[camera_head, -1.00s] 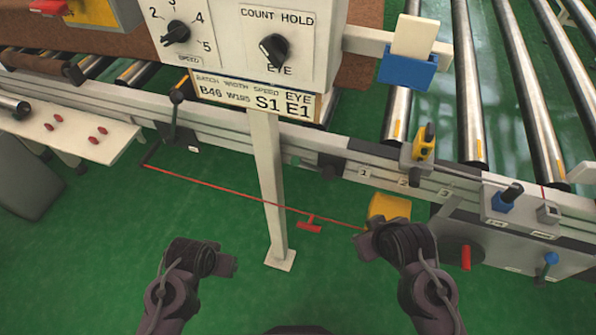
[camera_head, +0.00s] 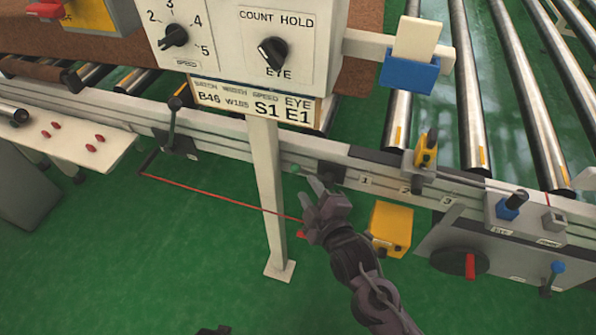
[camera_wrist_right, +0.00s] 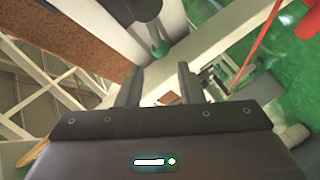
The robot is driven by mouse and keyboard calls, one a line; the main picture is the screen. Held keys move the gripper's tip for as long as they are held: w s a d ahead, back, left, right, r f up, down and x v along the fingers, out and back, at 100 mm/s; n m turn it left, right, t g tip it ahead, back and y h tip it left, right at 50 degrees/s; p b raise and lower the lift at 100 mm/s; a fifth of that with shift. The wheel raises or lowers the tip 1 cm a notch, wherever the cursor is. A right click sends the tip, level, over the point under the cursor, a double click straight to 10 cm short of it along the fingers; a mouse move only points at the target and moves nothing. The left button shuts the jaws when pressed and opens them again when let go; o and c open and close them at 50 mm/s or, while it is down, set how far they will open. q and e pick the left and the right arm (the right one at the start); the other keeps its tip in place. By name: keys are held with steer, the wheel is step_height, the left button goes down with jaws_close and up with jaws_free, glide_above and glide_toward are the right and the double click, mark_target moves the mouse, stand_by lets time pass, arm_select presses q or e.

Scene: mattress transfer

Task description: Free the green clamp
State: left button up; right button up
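A small green knob, which looks like the green clamp (camera_head: 296,168), sits on the front rail (camera_head: 240,148), just right of the white post. In the right wrist view a green clamp knob (camera_wrist_right: 160,48) shows on a pale beam, beyond my fingertips. My right gripper (camera_head: 314,188) is just below and right of the green knob, pointing up at the rail. In the wrist view its two fingers (camera_wrist_right: 159,72) stand apart with nothing held between them. A dark part of my left arm (camera_head: 213,330) barely shows at the bottom edge; its fingers cannot be made out.
The white post (camera_head: 268,190) stands just left of my right gripper. A red cord (camera_head: 215,198) runs below the rail behind the gripper. A yellow box (camera_head: 391,226) hangs to the right. The control panel (camera_head: 240,40) overhangs above. Green floor is open at lower left.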

mark_target(298, 172)
steer(key=x, duration=0.7)
steer(key=shift+w+a+b, duration=0.1)
steer(key=shift+w+b, duration=0.2)
jaws_close()
